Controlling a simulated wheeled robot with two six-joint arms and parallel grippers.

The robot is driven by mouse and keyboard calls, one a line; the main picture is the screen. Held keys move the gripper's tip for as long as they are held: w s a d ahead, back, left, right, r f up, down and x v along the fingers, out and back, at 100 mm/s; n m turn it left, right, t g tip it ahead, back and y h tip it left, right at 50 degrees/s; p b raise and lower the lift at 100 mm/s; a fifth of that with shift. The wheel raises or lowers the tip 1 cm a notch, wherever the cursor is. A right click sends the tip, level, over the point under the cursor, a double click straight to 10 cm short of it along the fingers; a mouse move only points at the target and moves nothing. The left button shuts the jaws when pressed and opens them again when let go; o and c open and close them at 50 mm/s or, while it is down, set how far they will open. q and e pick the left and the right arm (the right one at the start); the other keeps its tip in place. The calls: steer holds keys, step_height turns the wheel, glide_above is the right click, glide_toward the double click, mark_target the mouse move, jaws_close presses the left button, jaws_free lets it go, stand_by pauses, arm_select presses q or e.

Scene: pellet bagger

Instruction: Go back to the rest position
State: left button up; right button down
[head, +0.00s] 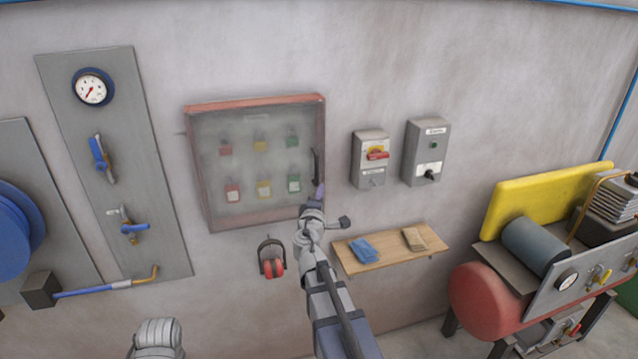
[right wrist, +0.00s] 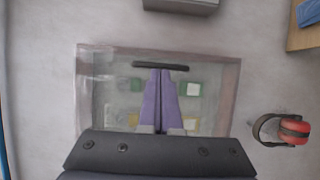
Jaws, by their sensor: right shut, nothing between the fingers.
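My right gripper (head: 319,188) is in front of the right edge of a red-framed glass-front cabinet (head: 256,99). Its purple fingers (right wrist: 160,75) are shut with nothing between them. The tips are just by the black door handle (head: 316,167), which also shows in the right wrist view (right wrist: 160,66). I cannot tell whether they touch it. The cabinet door looks shut, with several red, yellow and green padlocks behind the glass. A grey part of my left arm shows at the bottom left of the head view, but my left gripper is not in view.
Red ear defenders (head: 272,260) hang below the cabinet. A wooden shelf (head: 392,251) with a blue cloth (head: 364,250) is at right. Two grey switch boxes (head: 369,158) (head: 425,150) are above it. A red compressor (head: 492,300) stands at far right. A gauge panel (head: 125,200) is at left.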

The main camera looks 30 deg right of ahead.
steer(key=v, duration=0.3)
steer(key=shift+s+d, duration=0.2)
steer(key=shift+s, duration=0.2)
steer(key=s+a+f+m+g+y+b, duration=0.2)
steer(key=s+a+f+m+g+b, duration=0.15)
steer(key=a+f, duration=0.6)
steer(key=s+a+f+m+g+y+b, duration=0.2)
steer(key=s+a+f+m+g+b, duration=0.15)
steer(key=a+f, duration=0.6)
steer(key=s+a+f+g+y+b, duration=0.3)
steer(key=s+a+f+g+y, duration=0.3)
steer(key=s+a+f, duration=0.7)
steer(key=s+a+g, duration=0.1)
steer(key=s+a, duration=0.1)
steer(key=a, duration=0.2)
steer(key=shift+s+n, duration=0.3)
steer(key=shift+s, duration=0.1)
steer(key=shift+d+f, duration=0.15)
